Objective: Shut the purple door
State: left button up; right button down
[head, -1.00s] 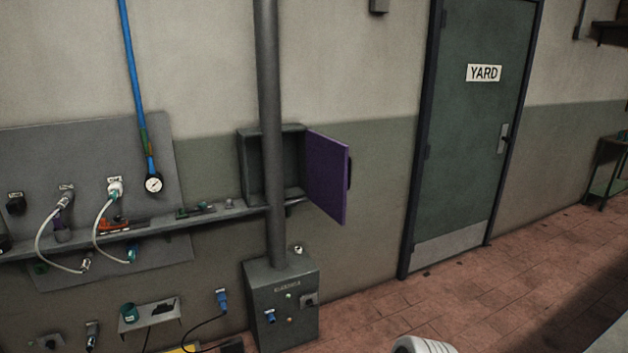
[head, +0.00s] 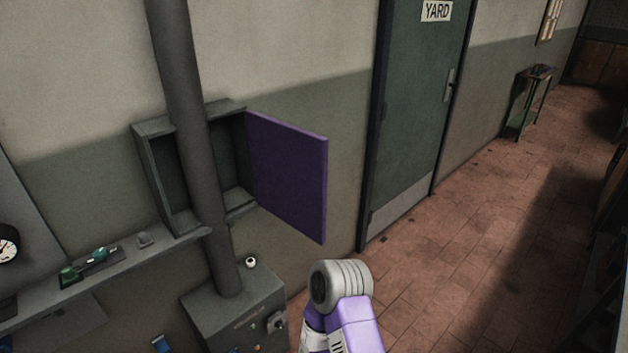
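The purple door (head: 288,178) stands open on the right side of a grey wall cabinet (head: 158,185). It swings out to the right, away from the cabinet's opening. The cabinet's inside is dark and looks empty where I can see it; a vertical pipe hides its middle. Part of my arm, grey and purple, shows at the bottom centre, below the door and apart from it in the picture. Neither of my grippers is in view.
A thick grey pipe (head: 181,90) runs in front of the cabinet to a grey control box (head: 235,310). A shelf (head: 120,270) with small fittings runs along the left wall. The green YARD door (head: 418,110) is shut. Brick-coloured floor (head: 430,270) at right is largely clear.

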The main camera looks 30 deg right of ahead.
aim_at(289, 162)
jog(key=u, duration=3.3)
jog(key=k, duration=2)
jog(key=z, duration=2.45)
